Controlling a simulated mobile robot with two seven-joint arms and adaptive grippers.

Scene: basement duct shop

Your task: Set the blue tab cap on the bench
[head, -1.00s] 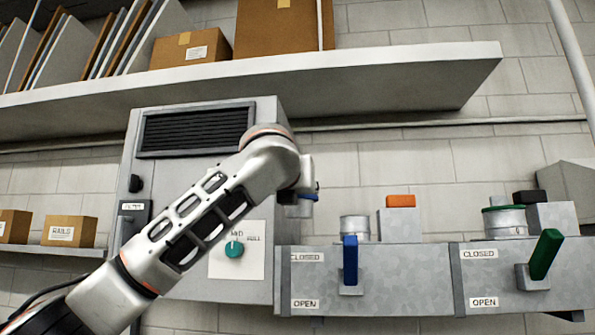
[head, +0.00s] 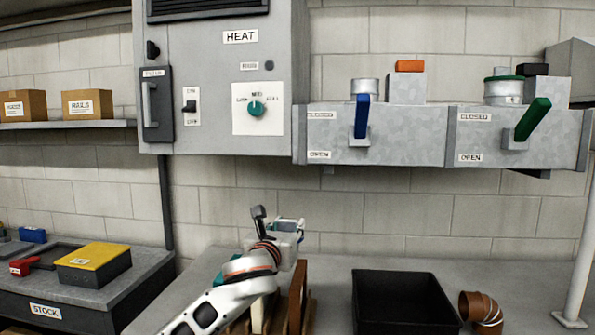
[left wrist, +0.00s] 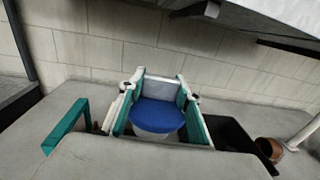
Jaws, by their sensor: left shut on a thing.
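The blue tab cap (left wrist: 157,115) shows in the left wrist view as a round blue top over a pale rim. It sits between the teal and white fingers of my left gripper (left wrist: 158,110), which is shut on it. In the head view my left gripper (head: 288,226) is low in the middle, over the back part of the grey bench (head: 335,285). There the cap is mostly hidden by the gripper, and I cannot tell how high it is above the bench. My right gripper is not in view.
A black bin (head: 405,302) and a copper-brown pipe elbow (head: 481,308) are right of the gripper. A wooden rack (head: 299,290) stands close by, partly behind my arm. The duct (head: 400,145) with blue and green levers is above. Bare bench shows between rack and bin.

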